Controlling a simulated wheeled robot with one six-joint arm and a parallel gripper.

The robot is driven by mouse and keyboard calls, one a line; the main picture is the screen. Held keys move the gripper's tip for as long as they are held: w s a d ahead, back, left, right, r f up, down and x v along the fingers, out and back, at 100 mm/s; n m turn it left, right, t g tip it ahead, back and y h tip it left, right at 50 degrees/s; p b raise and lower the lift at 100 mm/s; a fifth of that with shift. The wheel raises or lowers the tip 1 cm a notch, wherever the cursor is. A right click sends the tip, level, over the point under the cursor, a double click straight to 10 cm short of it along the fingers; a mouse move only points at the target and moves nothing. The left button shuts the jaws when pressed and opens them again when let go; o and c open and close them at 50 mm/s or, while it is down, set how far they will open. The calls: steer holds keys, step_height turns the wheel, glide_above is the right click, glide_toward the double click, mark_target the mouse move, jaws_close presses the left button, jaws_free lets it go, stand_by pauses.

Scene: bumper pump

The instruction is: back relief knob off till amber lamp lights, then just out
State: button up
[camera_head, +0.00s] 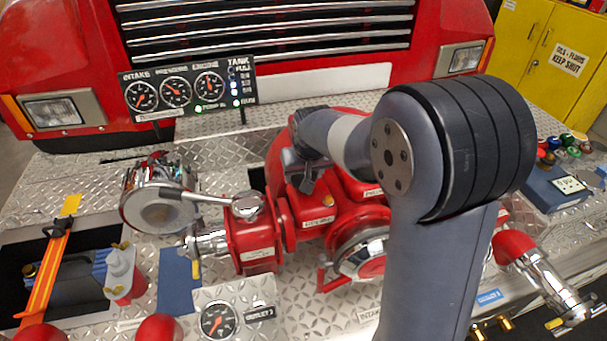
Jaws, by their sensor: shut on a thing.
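My gripper (304,181) is small and dark, at the end of my grey arm, low over the left part of the red pump body (282,228). It is shut on what appears to be the relief knob, which the fingers and wrist mostly hide. A pale label on the red block sits just below it, too small to read surely. The gauge panel (187,91) stands behind at the left, with three dials marked intake, pressure and engine. Green lamps (198,108) glow along its lower edge, and white-blue tank lamps glow at its right. I see no amber light.
A chrome valve with a lever (205,197) stands close left of my gripper. A chrome-rimmed port (361,254) is in front. My arm covers the pump's right side.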

steer(key=shift+n, duration=0.4)
steer(key=o, duration=1)
steer(key=shift+c, duration=0.2)
steer(key=shift+r, duration=0.15)
steer(key=b+v, duration=0.2)
steer(key=v, duration=0.8)
steer(key=shift+d+r, duration=0.2)
steer(key=shift+r, duration=0.05)
steer(key=shift+s, duration=0.15)
